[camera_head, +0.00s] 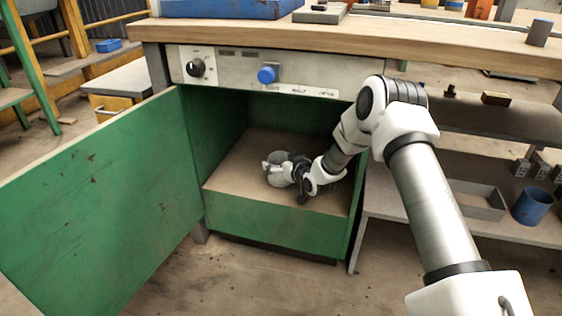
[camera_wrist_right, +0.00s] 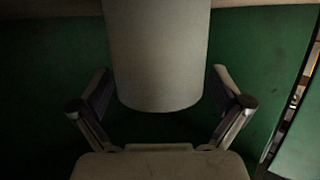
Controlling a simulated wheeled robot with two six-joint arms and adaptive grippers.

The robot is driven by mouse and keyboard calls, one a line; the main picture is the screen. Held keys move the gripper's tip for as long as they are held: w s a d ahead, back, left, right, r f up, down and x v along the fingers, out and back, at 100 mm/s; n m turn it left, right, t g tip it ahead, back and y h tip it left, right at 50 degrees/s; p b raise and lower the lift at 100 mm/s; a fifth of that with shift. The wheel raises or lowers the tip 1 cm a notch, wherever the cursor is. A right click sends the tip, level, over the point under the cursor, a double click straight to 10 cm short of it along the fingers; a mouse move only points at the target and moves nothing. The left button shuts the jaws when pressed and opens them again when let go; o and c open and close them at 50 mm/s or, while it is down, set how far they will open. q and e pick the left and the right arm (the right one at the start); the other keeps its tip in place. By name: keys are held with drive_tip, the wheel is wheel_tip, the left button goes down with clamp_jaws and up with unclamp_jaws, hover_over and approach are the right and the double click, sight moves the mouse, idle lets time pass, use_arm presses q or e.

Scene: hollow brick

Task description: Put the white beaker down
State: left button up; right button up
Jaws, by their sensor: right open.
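The white beaker (camera_wrist_right: 157,50) fills the upper middle of the right wrist view, a smooth pale cylinder with a rounded lower edge. In the head view a small pale shape, which looks like the beaker (camera_head: 276,158), is inside the green cabinet (camera_head: 270,217), just left of my right gripper (camera_head: 284,172). In the wrist view my right gripper (camera_wrist_right: 161,88) is open, one finger on each side of the beaker, with dark gaps between. The beaker appears to be on the cabinet floor (camera_head: 248,158), but its contact is hidden. My left gripper is not in view.
The green cabinet door (camera_head: 105,180) stands open to the left. A shelf with a blue cup (camera_head: 532,205) and a grey tray (camera_head: 475,200) stands right.

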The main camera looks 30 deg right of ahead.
drive_tip(key=shift+r, duration=0.1)
drive_tip(key=shift+s+r+p, duration=0.2)
drive_tip(key=shift+p, duration=0.1)
drive_tip(key=d+p+v, duration=0.1)
drive_tip(key=p+v, duration=0.5)
drive_tip(key=v, duration=0.5)
drive_tip(key=s+a+f+g+y, duration=0.2)
drive_tip(key=s+a+f+g, duration=0.6)
drive_tip(key=s+a+f, duration=0.85)
drive_tip(key=s+a+f+g, duration=0.1)
drive_tip(key=s+g, duration=0.2)
drive_tip(key=s, duration=0.6)
drive_tip(key=s+a+f+g, duration=0.2)
drive_tip(key=s+g, duration=0.1)
drive_tip(key=s, duration=0.7)
drive_tip(key=shift+s+a+g+h, duration=0.2)
drive_tip(key=shift+a+g+h, duration=0.15)
drive_tip(key=shift+g+h, duration=0.05)
